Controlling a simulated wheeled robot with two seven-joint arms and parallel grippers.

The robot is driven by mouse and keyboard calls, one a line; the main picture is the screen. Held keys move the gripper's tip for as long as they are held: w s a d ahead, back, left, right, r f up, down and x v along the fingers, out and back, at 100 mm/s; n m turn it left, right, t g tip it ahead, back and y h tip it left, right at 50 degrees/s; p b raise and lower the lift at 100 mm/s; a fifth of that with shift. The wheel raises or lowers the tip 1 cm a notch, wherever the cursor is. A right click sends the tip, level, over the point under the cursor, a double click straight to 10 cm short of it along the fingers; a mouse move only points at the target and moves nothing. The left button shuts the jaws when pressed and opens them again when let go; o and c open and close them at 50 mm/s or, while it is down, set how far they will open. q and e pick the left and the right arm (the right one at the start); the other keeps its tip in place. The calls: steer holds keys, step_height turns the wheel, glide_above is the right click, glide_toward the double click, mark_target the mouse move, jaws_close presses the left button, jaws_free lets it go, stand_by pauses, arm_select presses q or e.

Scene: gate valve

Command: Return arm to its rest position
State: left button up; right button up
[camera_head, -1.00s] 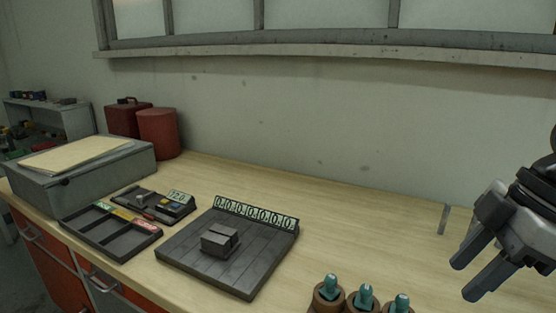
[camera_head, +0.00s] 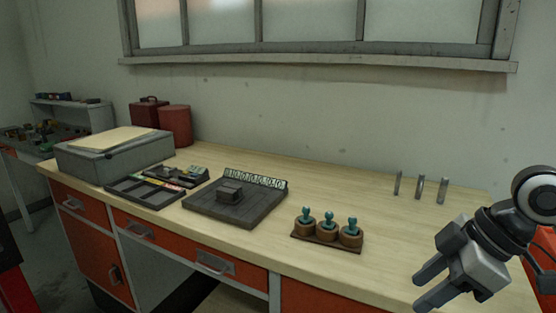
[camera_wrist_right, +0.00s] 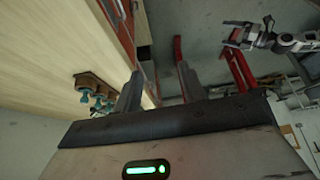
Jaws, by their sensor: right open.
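My right gripper (camera_head: 423,290) is at the lower right of the head view, near the right end of the workbench (camera_head: 390,225). Its two fingers are apart with nothing between them. In the right wrist view the fingers of this gripper (camera_wrist_right: 158,82) are also spread and empty, with the bench edge to their left. Another arm with a dark gripper (camera_wrist_right: 240,36), which looks like my left one, shows small at the upper right of the wrist view. Its jaw state is too small to tell. The left arm is not in the head view.
Three teal-topped stamps in a wooden holder (camera_head: 325,243) stand nearest my right gripper. Several short metal pegs (camera_head: 419,189) stand behind it. A dark slotted board with a grey block (camera_head: 229,190), a tray (camera_head: 145,193) and a grey box (camera_head: 115,160) are farther left. Bare bench lies between.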

steer(key=w+a+f+m+t, duration=0.1)
steer(key=a+f+m+t, duration=0.2)
steer(key=f, duration=0.7)
steer(key=w+a+f+m+t, duration=0.1)
steer(key=a+f+m+t, duration=0.2)
steer(key=f, duration=0.8)
steer(key=s+a+f+m+t+h, duration=0.1)
steer(key=s+a+f+m+h, duration=0.1)
steer(key=s+f, duration=0.8)
steer(key=s+a+m, duration=0.1)
steer(key=s+m, duration=0.1)
steer(key=s, duration=0.1)
steer(key=shift+a+f+h, duration=0.25)
steer(key=shift+f+h, duration=0.05)
